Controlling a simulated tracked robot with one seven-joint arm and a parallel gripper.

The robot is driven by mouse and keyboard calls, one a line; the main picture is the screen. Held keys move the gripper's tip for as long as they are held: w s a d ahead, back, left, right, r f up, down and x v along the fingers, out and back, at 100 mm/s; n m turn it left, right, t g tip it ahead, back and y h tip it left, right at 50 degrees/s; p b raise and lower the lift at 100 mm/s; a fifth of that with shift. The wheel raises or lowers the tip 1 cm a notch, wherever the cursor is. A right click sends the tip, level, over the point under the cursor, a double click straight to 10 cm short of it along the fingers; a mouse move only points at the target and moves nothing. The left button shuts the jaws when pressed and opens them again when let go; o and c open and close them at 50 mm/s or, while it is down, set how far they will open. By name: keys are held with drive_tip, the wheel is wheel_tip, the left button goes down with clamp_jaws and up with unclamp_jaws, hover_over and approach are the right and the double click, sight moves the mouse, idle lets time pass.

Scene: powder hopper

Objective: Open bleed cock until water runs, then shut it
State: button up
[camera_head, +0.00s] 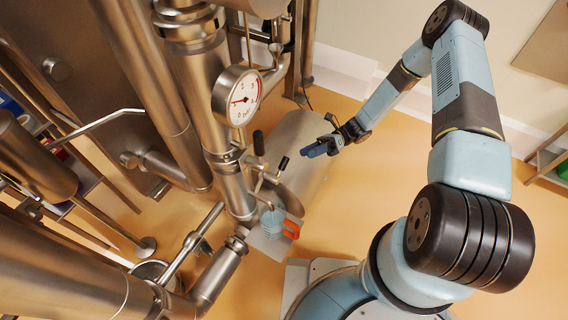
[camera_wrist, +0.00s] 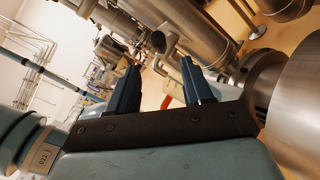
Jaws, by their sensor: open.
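A vertical steel pipe (camera_head: 232,180) carries a small cock with black-gripped levers; one black grip (camera_head: 258,143) stands up near the pipe and another black grip (camera_head: 283,163) points toward my gripper. I cannot tell which is the bleed cock's handle or its exact position. A pale blue cup (camera_head: 272,222) with an orange handle stands below a thin bent spout. I see no water stream. My gripper (camera_head: 310,148) is open and empty, right of the black grips and apart from them. In the wrist view the fingers are spread, with an orange-red patch (camera_wrist: 167,102) between them.
A round dial gauge (camera_head: 237,96) sits on the pipe above the levers. A large steel cylinder (camera_head: 303,135) lies behind my gripper. Pipes and frames crowd the left; the orange floor (camera_head: 375,185) to the right is clear.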

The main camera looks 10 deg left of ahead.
sight(284, 164)
drive_tip(key=x, duration=1)
drive_tip(key=shift+s+a, duration=0.2)
drive_tip(key=shift+a, duration=0.15)
clamp_jaws()
